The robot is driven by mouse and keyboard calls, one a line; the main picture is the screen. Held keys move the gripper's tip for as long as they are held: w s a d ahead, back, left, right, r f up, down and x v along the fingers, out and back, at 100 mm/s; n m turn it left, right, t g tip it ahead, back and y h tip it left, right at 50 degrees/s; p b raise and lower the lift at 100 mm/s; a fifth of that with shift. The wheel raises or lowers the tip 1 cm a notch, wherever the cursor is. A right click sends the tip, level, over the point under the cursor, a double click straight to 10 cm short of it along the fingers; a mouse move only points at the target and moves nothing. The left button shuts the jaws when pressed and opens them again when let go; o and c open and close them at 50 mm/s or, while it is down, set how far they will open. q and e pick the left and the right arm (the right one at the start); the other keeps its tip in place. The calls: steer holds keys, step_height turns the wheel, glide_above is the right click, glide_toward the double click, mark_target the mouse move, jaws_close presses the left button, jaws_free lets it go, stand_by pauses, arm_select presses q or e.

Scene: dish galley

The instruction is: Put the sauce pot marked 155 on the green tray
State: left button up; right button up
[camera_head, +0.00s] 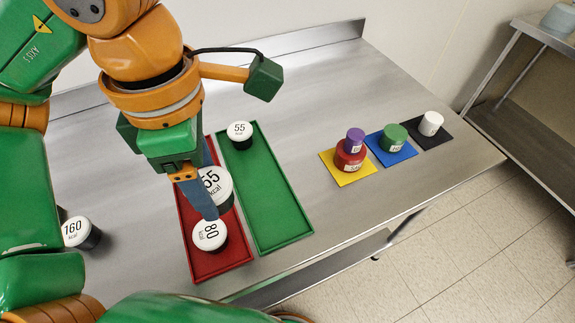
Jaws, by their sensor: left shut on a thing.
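My left gripper (207,190) is shut on a white-lidded sauce pot (221,187) over the red tray (217,262). The lid shows "55 kcal", and a finger covers the left part of the mark, so a leading digit cannot be seen. I cannot tell whether this pot is lifted or rests on the tray. The green tray (267,195) lies just right of the red one. A smaller pot marked 55 (240,133) stands at its far end, and the rest of it is bare. My right gripper is not in view.
A pot marked 80 (210,235) stands on the red tray, close in front of the held pot. A pot marked 160 (80,232) stands at left. Yellow (328,156), blue (402,158) and black (440,137) mats with small pots lie at right. Bare counter separates them from the green tray.

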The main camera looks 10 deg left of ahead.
arm_select(q)
steer(key=w+f+p, duration=0.1)
steer(key=w+f, duration=0.2)
steer(key=w, duration=0.1)
steer(key=w+f+p, duration=0.1)
steer(key=w+f, duration=0.2)
steer(key=w, duration=0.1)
steer(key=w+d+f, duration=0.1)
steer(key=w+f, duration=0.2)
steer(key=w, duration=0.1)
steer(key=shift+w+f+p, duration=0.15)
steer(key=shift+w+p, duration=0.2)
steer(key=shift+p, duration=0.05)
step_height(320, 180, down, 3)
steer(key=shift+a+f, duration=0.1)
steer(key=shift+f, duration=0.2)
steer(key=shift+w+f, duration=0.1)
steer(key=o, duration=0.9)
steer(key=shift+f, duration=0.1)
steer(key=o, duration=0.5)
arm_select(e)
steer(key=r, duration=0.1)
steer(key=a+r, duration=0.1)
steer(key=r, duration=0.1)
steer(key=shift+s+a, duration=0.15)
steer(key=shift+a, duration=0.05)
